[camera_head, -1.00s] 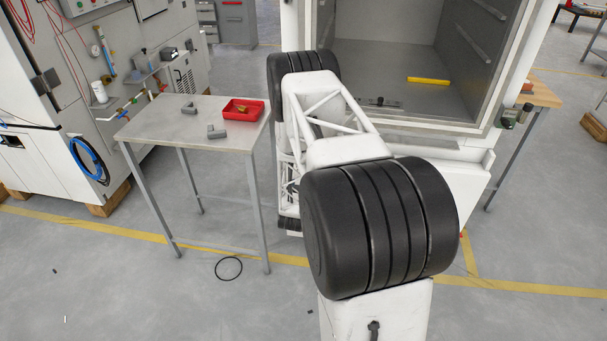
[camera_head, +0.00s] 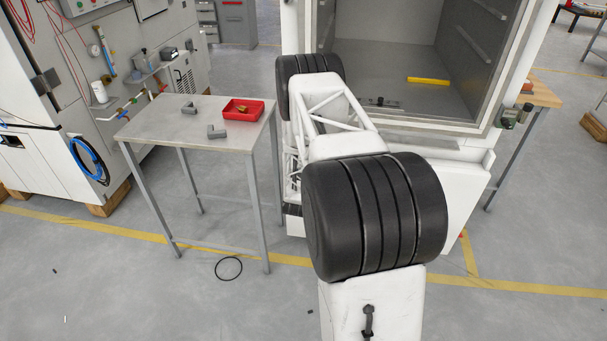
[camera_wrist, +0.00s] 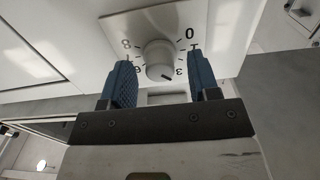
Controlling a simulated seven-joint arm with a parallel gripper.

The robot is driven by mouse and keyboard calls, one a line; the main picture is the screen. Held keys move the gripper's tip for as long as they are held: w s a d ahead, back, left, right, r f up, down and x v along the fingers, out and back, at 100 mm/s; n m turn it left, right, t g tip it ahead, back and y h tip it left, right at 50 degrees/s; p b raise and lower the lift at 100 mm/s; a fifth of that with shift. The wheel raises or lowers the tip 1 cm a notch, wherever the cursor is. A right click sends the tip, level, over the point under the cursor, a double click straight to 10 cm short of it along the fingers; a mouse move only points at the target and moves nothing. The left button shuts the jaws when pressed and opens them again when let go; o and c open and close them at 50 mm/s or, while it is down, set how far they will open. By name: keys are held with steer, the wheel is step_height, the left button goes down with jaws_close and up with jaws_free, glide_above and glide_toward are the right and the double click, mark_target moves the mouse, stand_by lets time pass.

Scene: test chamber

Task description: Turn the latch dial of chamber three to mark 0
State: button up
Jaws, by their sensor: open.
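In the wrist view a round silver latch dial (camera_wrist: 158,56) sits on a pale plate (camera_wrist: 222,28) with black numerals around it. The 0 is at the upper right and the 3 at the lower right. A dark pointer line on the knob points to the lower right, near the 3. My gripper (camera_wrist: 160,61) is open, with one blue ribbed finger on each side of the knob. I cannot tell whether either finger touches it. The fingers partly cover some numerals. In the head view my arm hides the gripper and the dial.
An open chamber (camera_head: 400,55) holds a yellow bar (camera_head: 428,80). Left of my arm stands a metal table (camera_head: 165,125) with a red tray (camera_head: 243,110) and grey pieces (camera_head: 217,132). A black ring (camera_head: 228,268) lies on the floor.

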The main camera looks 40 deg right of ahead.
steer(key=shift+w+d, duration=0.25)
steer(key=c, duration=0.9)
steer(key=shift+c, duration=0.2)
steer(key=shift+n, duration=0.3)
steer(key=shift+r+n, duration=0.1)
steer(key=shift+n, duration=7.2)
